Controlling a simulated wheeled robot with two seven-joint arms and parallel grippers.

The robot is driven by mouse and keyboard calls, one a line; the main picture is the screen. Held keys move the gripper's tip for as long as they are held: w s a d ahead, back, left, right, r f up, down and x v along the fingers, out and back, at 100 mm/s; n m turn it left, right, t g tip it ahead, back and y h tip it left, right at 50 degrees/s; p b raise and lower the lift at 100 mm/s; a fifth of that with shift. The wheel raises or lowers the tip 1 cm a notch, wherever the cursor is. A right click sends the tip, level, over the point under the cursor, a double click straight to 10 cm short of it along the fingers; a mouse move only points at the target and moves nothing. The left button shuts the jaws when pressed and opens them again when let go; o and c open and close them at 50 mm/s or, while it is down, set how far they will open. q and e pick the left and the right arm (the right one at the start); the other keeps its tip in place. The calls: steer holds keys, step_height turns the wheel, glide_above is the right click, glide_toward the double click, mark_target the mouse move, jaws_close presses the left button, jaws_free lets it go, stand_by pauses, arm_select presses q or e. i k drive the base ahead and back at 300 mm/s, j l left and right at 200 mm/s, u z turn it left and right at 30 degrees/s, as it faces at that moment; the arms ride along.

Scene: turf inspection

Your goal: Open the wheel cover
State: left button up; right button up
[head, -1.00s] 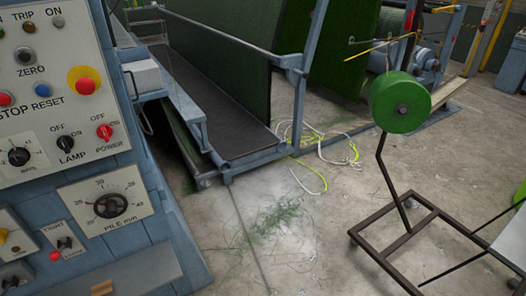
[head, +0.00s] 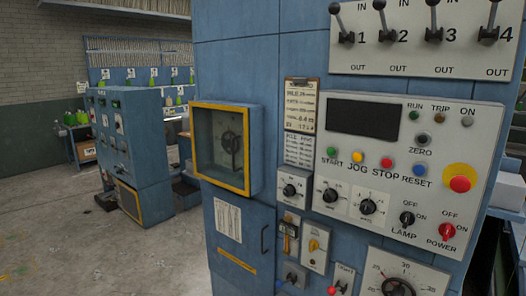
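The wheel cover (head: 247,149) is a yellow-framed window on a box on the front of the blue machine cabinet. It appears shut, with its frame flat against the box. A dark handwheel (head: 230,143) shows behind the pane. I cannot make out a latch or handle on the cover. Neither of my grippers is in the head view.
To the right of the cover are a hanging clipboard (head: 300,120) and a control panel (head: 470,130) with buttons and knobs. Levers (head: 400,38) stick out above. A cabinet door handle (head: 265,240) is below. Open floor (head: 60,220) lies at left.

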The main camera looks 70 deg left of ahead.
mark_target(228, 107)
steer(key=u, duration=2.6)
